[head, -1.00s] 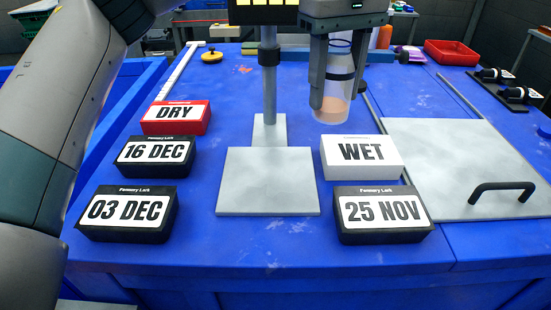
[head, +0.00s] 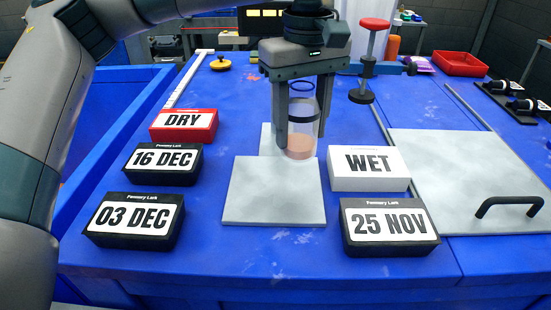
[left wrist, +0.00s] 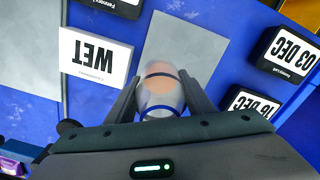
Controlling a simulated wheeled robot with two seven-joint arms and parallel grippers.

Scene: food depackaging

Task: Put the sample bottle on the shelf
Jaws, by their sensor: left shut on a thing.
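The sample bottle (head: 301,125) is clear, with dark bands and a pinkish-orange content at its bottom. My left gripper (head: 302,138) is shut on it and holds it upright in front of the stand. In the left wrist view the bottle (left wrist: 162,88) sits between the two fingers (left wrist: 160,98). A grey square plate (head: 275,195) lies on the blue table, just in front of and below the bottle. I cannot tell the exact gap between them. No shelf can be clearly made out. My right gripper is not in view.
Left of the plate lie a red DRY block (head: 184,125) and black blocks 16 DEC (head: 163,164) and 03 DEC (head: 134,220). Right of it lie a white WET block (head: 368,168) and a black 25 NOV block (head: 389,227). A handled grey panel (head: 470,165) lies at right.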

